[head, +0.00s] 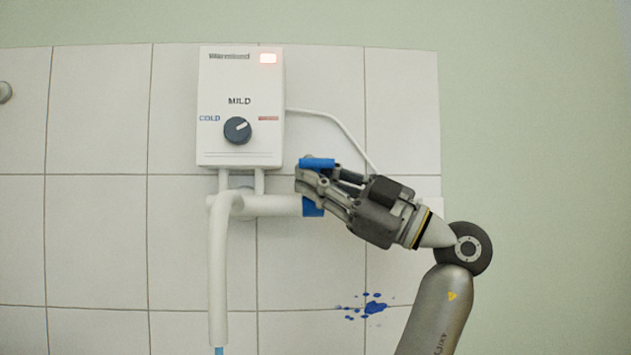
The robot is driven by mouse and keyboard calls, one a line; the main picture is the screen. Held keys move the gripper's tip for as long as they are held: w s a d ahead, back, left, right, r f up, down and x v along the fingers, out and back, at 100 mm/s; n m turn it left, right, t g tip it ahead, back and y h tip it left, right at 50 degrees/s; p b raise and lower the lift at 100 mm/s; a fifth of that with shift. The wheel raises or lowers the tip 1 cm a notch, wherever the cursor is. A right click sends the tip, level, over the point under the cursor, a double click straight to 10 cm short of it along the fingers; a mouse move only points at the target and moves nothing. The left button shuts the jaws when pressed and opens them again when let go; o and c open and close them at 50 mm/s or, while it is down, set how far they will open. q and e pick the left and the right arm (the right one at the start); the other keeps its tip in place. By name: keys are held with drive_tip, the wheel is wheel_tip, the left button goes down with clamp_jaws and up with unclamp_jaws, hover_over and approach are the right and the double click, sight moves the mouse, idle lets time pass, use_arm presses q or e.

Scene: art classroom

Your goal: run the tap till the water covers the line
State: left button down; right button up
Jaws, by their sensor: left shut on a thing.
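A white tap (270,206) sits below the water heater, with a long spout (218,280) hanging down. A short blue streak of water (219,351) shows under the spout's mouth at the bottom edge. My left gripper (306,184) is shut at the right end of the tap body, on the tap handle. Blue parts (313,207) show above and below its fingers; the fingers hide the rest of the handle. The vessel, its line and any water level are out of view. My right gripper is not in view.
A white cable (335,120) runs down behind my gripper. Blue paint splashes (374,307) mark the tiles. The left wall is mostly clear.

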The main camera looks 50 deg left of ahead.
use_arm(q)
drive_tip(key=c, duration=1.4)
unclamp_jaws()
drive_tip(key=shift+s+d+f, duration=0.1)
drive_tip(key=shift+s+d, duration=0.05)
drive_tip(key=shift+c, duration=0.2)
drive_tip(key=shift+o, duration=1.2)
drive_tip(key=v, duration=1.2)
